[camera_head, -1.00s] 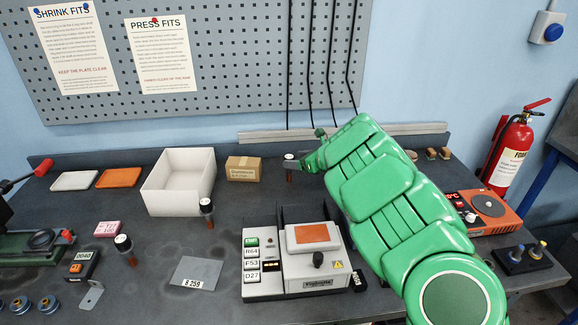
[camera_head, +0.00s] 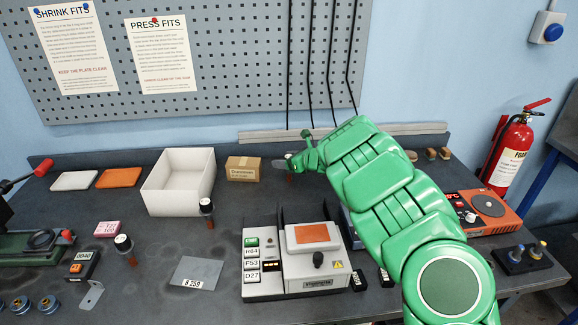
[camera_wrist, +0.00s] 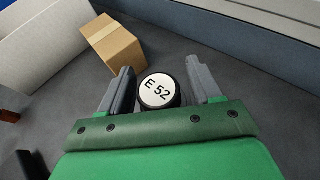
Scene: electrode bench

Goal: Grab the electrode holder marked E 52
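The electrode holder marked E 52 (camera_wrist: 157,91) shows its round white label and black rim in the wrist view. It stands between the two grey fingers of my gripper (camera_wrist: 162,88), with a gap on either side. The fingers are open.
A cardboard box (camera_head: 243,168) stands just left of my gripper, beside the open white bin (camera_head: 178,202). A grey device with an orange-topped lid (camera_head: 312,238) is in front. An orange hotplate unit (camera_head: 487,208) is at right.

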